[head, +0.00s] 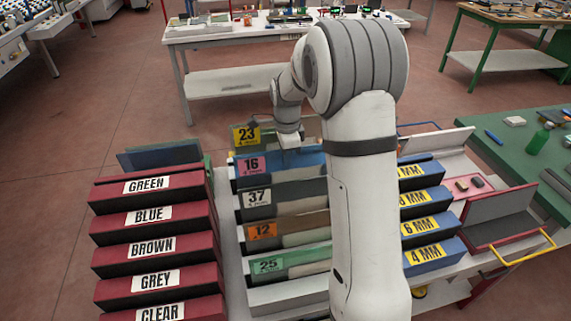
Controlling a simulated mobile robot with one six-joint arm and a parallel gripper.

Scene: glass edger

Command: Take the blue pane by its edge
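A blue pane (308,160) stands in the middle rack, in the row with the pink tag 16 (251,166). Only its upper strip shows, and my arm covers its right part. My gripper (289,140) points down over the back of this rack, at or just above the blue pane's top edge in the picture. Its fingertips are small and partly hidden, so I cannot tell whether they are open or touch the pane.
Red bins (160,247) labelled by colour stand at left, with dark panes (160,155) behind them. Blue bins (430,226) marked in MM stand at right. Neighbouring panes stand close before and behind the blue one. A green table (500,150) is at right.

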